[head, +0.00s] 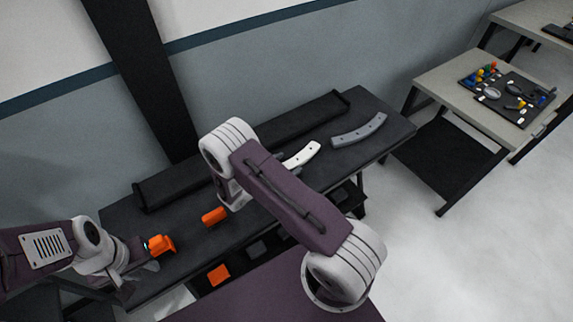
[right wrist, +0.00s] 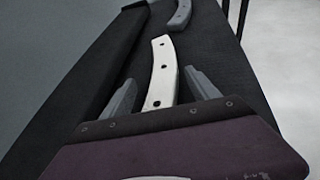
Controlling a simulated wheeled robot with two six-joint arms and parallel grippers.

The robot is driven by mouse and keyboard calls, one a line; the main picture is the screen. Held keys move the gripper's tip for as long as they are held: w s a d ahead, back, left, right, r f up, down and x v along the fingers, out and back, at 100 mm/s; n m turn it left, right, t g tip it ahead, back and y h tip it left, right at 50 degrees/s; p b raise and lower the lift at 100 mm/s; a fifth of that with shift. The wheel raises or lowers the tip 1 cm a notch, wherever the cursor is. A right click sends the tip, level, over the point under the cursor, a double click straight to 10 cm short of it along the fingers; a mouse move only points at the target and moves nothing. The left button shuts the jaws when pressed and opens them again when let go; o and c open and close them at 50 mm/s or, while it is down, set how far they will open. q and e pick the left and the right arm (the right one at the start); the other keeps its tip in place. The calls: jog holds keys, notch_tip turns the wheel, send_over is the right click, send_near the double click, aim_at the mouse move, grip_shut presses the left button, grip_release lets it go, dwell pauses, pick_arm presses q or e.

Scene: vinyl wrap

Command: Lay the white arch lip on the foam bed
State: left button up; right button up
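The white arch lip (head: 302,154) is a short curved strip with dark holes, lying on the dark bench. In the right wrist view the lip (right wrist: 163,55) runs between the two grey fingers of my right gripper (right wrist: 161,88), which are spread with a gap on each side. In the head view my right arm hides most of that gripper and the lip's near end. A long black trough-like piece (head: 330,103), possibly the foam bed, lies along the bench's back. My left gripper (head: 147,257) is at an orange piece (head: 161,244); its grip is unclear.
A grey curved strip (head: 359,130) with holes lies right of the white lip. An orange block (head: 213,216) lies on the bench, and another orange piece (head: 219,274) is lower down. A second table (head: 455,93) with small coloured parts stands at the right.

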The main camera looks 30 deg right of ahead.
jog(key=shift+r, duration=0.1)
jog(key=shift+a+r, duration=0.2)
jog(key=v, duration=1.1)
jog(key=shift+s+a+r+b, duration=0.1)
jog(key=shift+a+b, duration=0.1)
jog(key=shift+b, duration=0.1)
jog(key=s+d+m+g+y, duration=0.1)
jog(key=s+m, duration=0.1)
jog(key=s+d+m+g, duration=0.1)
jog(key=s+g, duration=0.1)
jog(key=s+d+r+m+g+y, duration=0.1)
jog(key=s+m+g, duration=0.1)
jog(key=shift+s+r+m+y, duration=0.1)
jog(key=shift+s+m+y, duration=0.05)
jog(key=shift+m+y, duration=0.15)
jog(key=s+a+r+m+y, duration=0.2)
jog(key=m+y, duration=0.3)
jog(key=m, duration=0.3)
jog(key=s+a+r+m+t+y, duration=0.1)
jog(key=s+a+r+m+y, duration=0.1)
jog(key=s+m+y, duration=0.2)
jog(key=m+y, duration=0.1)
jog(key=m, duration=0.2)
jog(key=shift+s+r+m+y, duration=0.25)
jog(key=shift+s+m+y, duration=0.05)
jog(key=shift+m, duration=0.1)
jog(key=shift+a, duration=0.1)
jog(key=shift+c, duration=0.3)
